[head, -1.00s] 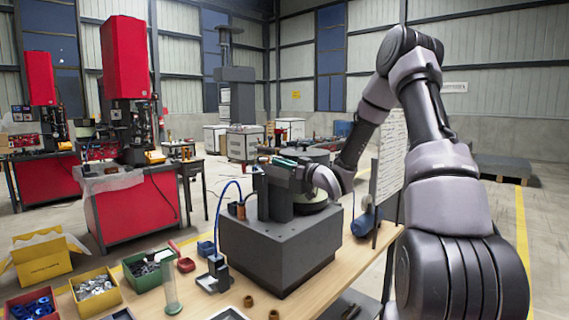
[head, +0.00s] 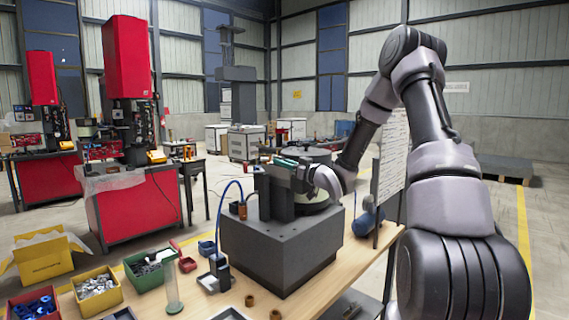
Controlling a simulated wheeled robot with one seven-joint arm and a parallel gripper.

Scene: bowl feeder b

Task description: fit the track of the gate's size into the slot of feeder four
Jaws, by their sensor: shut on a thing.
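The feeder (head: 280,245) is a dark grey block on the wooden bench, with a dark upright on top and a round bowl (head: 316,206) behind it. No number is readable on it. My gripper (head: 290,164) is over the feeder's top, beside the upright, at the end of my arm reaching in from the right. It is shut on a small greenish strip (head: 285,161), which looks like the track. The fingertips are small and partly hidden by my wrist. I cannot make out the slot or the gate, nor whether the strip touches the feeder.
A green bin (head: 146,276), a yellow bin (head: 97,291) and a red bin (head: 34,305) stand at the bench's left with small parts. A white board (head: 392,160) and a blue motor (head: 366,222) are at the right.

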